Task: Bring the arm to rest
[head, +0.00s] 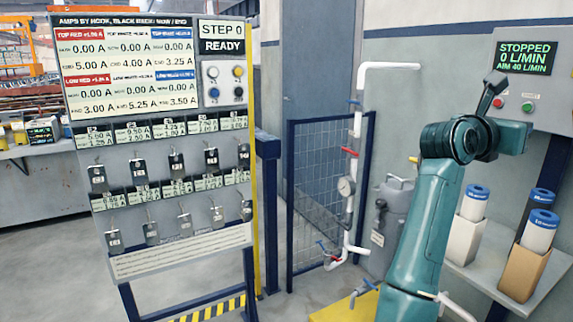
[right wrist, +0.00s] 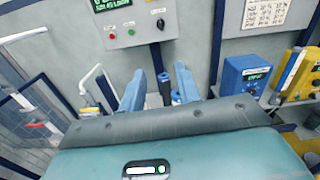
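My right arm (head: 428,225) is teal and rises from the bottom of the head view. Its elbow bends at a dark joint, and a dark finger-like end (head: 490,93) points up in front of the grey control box. In the right wrist view my right gripper (right wrist: 161,76) has its two blue-grey fingers spread apart, with nothing held between them. Beyond the fingers are the control box (right wrist: 127,22) and blue-capped cylinders (right wrist: 164,78). My left gripper is in neither view.
A rack board (head: 160,130) with several hanging tags stands at left. Blue-capped filters (head: 474,203) stand on a right shelf. A blue box (right wrist: 246,75) shows at right.

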